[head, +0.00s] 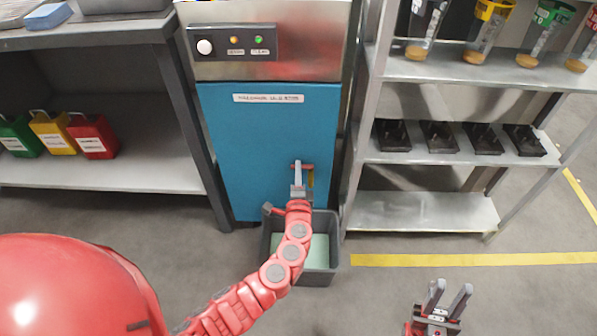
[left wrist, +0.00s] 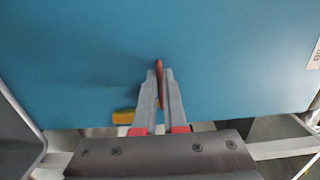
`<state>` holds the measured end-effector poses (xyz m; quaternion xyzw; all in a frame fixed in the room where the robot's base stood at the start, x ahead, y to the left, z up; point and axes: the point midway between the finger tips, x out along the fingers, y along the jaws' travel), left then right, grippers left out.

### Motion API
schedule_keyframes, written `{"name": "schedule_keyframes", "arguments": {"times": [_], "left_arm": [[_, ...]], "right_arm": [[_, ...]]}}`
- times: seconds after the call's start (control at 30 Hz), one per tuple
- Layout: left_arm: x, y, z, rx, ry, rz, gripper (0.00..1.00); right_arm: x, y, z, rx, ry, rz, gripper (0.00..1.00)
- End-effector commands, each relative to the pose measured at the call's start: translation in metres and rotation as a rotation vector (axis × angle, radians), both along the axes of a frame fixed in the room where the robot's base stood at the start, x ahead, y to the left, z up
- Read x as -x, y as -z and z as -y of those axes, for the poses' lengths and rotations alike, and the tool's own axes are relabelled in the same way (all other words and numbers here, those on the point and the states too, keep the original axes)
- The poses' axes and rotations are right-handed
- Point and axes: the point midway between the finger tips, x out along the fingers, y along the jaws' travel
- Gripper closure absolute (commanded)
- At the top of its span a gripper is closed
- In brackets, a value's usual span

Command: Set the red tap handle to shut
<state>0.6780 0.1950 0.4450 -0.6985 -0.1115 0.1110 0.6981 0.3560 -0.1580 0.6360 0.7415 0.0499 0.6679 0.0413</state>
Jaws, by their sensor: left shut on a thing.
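The red tap handle (left wrist: 158,66) shows as a narrow upright red strip between my left fingertips in the left wrist view. It also shows as a small red bar (head: 306,166) low on the blue cabinet front in the head view. My left gripper (head: 298,172) is shut on the handle. A yellow tap part (left wrist: 123,117) lies beside the fingers; most of the tap is hidden, and I cannot tell the handle's exact setting. My right gripper (head: 450,292) is open and empty at the lower right, over the floor.
A grey bin (head: 328,277) with pale green contents stands below the tap. The blue cabinet (head: 245,140) stands between a left bench (head: 95,38) and a right metal shelf (head: 440,156). The floor at the right is clear, with yellow lines.

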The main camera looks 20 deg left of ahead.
Motion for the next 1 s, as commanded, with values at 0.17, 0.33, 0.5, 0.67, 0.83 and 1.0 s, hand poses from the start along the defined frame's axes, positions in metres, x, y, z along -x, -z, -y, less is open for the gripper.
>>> {"name": "schedule_keyframes", "arguments": {"times": [0.17, 0.33, 0.5, 0.67, 0.83, 1.0], "left_arm": [[0.0, 0.0, -0.002, -0.001, 0.052, -0.001, 1.0], [-0.001, 0.0, -0.002, -0.001, 0.051, -0.001, 1.0], [-0.001, 0.0, -0.001, -0.001, 0.051, -0.001, 0.63], [-0.001, 0.0, -0.001, -0.001, 0.051, 0.0, 0.61], [0.001, 0.0, -0.001, -0.001, 0.052, 0.0, 0.61], [0.018, -0.001, 0.005, -0.001, 0.056, -0.001, 0.61]], "right_arm": [[0.0, 0.001, 0.0, 0.002, 0.001, 0.002, 0.66], [0.0, 0.001, 0.0, 0.002, 0.001, 0.002, 0.66], [0.0, 0.001, 0.0, 0.002, 0.001, 0.002, 0.66], [0.0, 0.001, 0.0, 0.002, 0.001, 0.002, 0.66], [0.0, 0.001, 0.0, 0.002, 0.001, 0.001, 0.66], [0.0, -0.003, 0.0, -0.002, -0.001, -0.002, 0.66]]}}
